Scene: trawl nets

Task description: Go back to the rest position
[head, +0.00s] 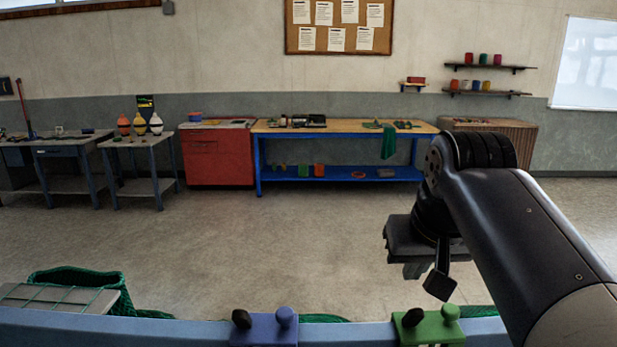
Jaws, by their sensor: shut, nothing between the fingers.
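My gripper (428,278) hangs at the end of my arm on the right side of the head view. It points down, just above and behind the blue rail at the bottom. Its fingers are shut and nothing shows between them. The green block with knobs (428,326) sits on the rail just below my gripper, apart from it. A purple-blue block with knobs (264,329) sits on the rail to the left.
The blue rail (350,335) crosses the bottom edge. Green netting (80,279) lies at lower left by a grey board. A blue workbench (340,131), a red cabinet (217,157) and side tables stand along the far wall. The floor between is clear.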

